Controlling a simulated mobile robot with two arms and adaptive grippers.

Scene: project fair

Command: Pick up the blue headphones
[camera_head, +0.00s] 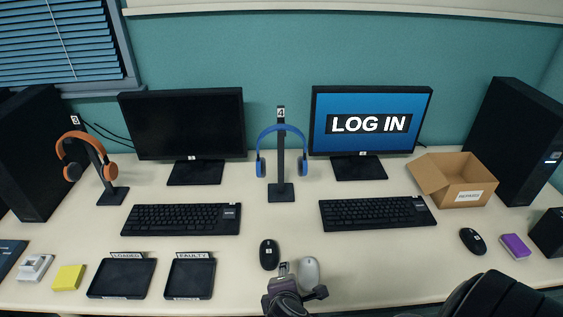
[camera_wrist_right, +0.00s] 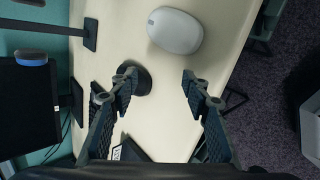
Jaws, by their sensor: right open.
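The blue headphones (camera_head: 282,130) hang on a black stand marked 4 (camera_head: 281,190), between the two monitors in the head view. In the right wrist view, a blue part of the headphones (camera_wrist_right: 30,58) shows at the left edge, and the base of a stand (camera_wrist_right: 91,35) is near it. My right gripper (camera_head: 297,289) is at the front edge of the table, well in front of the headphones and apart from them. In the wrist view the right gripper (camera_wrist_right: 160,82) has its fingers spread with nothing between them. My left gripper is not in view.
Orange headphones (camera_head: 72,150) hang on another stand at left. A white mouse (camera_head: 309,272) and a black mouse (camera_head: 269,254) lie by my right gripper. Keyboards (camera_head: 180,218) (camera_head: 376,212), trays (camera_head: 122,278) (camera_head: 190,279) and a cardboard box (camera_head: 455,180) stand around.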

